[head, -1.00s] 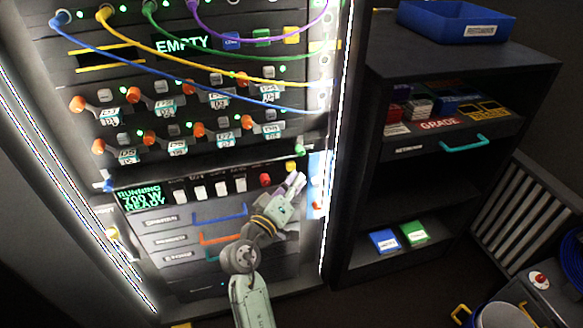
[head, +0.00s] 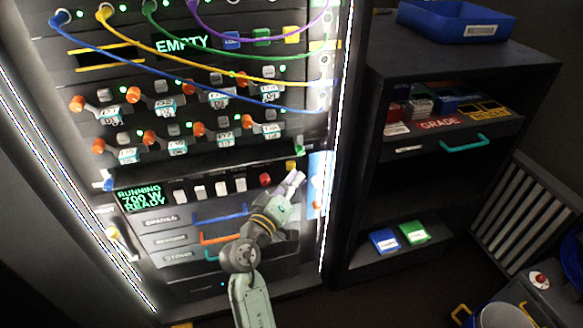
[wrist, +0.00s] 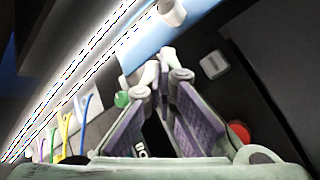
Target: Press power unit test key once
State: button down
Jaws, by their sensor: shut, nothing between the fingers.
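The power unit (head: 140,196) is the panel row in the rack with a lit green display reading "RUNNING 700 W READY". Several pale switches (head: 222,188) and a red button (head: 265,180) sit to the right of the display. My gripper (head: 297,180) is at the right end of this row, shut and empty. In the wrist view the fingertips (wrist: 163,76) are close together. A pale grey square key (wrist: 214,64) lies to their right, and the red button (wrist: 238,132) is lower right, partly hidden by a finger. I cannot read a test label on any key or tell whether the fingertips touch anything.
Several coloured cables (head: 200,68) hang across the upper rack. Drawers with blue, orange and teal handles (head: 220,218) are below the power unit. A pale blue rack edge (wrist: 150,45) is close beside the fingertips. A dark shelf cabinet (head: 380,90) stands right of the rack.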

jog(key=shift+w+a, duration=0.1)
jog(key=shift+w, duration=0.2)
jog(key=shift+w+a, duration=0.15)
jog(key=shift+w, duration=0.25)
dwell(0.5)
jog(key=shift+s, duration=0.2)
jog(key=shift+s+d, duration=0.25)
jog(key=shift+s, duration=0.4)
jog(key=shift+s+d+b, duration=0.15)
jog(key=shift+s+d, duration=0.1)
jog(key=shift+s, duration=0.55)
jog(key=shift+s+d+b, duration=0.15)
jog(key=shift+s+d, duration=0.15)
jog(key=shift+s, duration=0.5)
jog(key=shift+s+d+b, duration=0.15)
jog(key=shift+s+d, duration=0.1)
jog(key=shift+s, duration=0.55)
